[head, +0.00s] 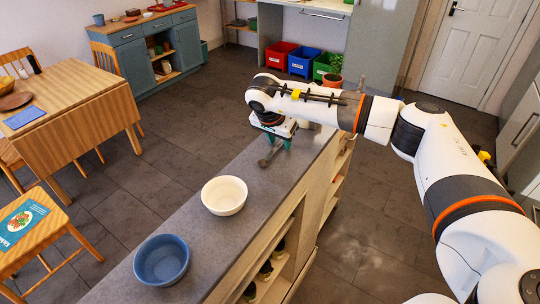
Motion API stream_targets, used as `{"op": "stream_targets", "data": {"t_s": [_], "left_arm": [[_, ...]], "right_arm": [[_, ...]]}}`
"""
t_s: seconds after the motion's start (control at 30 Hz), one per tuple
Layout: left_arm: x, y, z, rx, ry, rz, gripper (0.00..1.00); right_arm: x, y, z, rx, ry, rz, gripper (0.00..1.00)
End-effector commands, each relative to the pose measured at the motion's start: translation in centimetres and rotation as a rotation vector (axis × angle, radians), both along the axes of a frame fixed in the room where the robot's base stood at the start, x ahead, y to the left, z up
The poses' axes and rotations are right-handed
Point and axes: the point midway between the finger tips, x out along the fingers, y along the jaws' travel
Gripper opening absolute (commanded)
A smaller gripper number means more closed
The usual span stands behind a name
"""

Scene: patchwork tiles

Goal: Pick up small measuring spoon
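A small brownish item (265,161), which looks like the small measuring spoon, lies on the grey counter top (228,166) near its far end. My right gripper (279,143) points down just above and behind it, with its teal fingertips apart. The spoon's upper part runs toward the fingertips, and I cannot tell whether they touch it. My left gripper is not in view.
A cream bowl (224,195) and a blue bowl (162,260) stand nearer on the counter. A potted plant (333,72) shows behind my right arm. A wooden table (70,107) and chair (30,228) are at left. The counter between spoon and cream bowl is clear.

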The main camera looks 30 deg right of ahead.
Motion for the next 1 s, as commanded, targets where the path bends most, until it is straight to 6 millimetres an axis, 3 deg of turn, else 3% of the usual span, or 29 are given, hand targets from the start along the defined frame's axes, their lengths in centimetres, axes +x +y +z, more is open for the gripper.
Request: {"op": "stream_targets", "data": {"t_s": [0.13, 0.37, 0.77, 1.0], "left_arm": [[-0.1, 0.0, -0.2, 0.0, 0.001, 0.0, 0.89], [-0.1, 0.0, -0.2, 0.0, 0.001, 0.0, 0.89], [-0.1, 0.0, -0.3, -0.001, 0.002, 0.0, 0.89], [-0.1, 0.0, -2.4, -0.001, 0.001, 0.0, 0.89]], "right_arm": [[0.0, 0.0, -0.2, 0.0, 0.0, 0.0, 0.37], [0.0, 0.0, -0.2, 0.0, 0.0, 0.0, 0.0], [0.1, 0.0, 0.6, 0.0, -0.002, -0.001, 0.0], [0.1, 0.0, 5.1, 0.001, -0.006, 0.0, 0.0]]}}
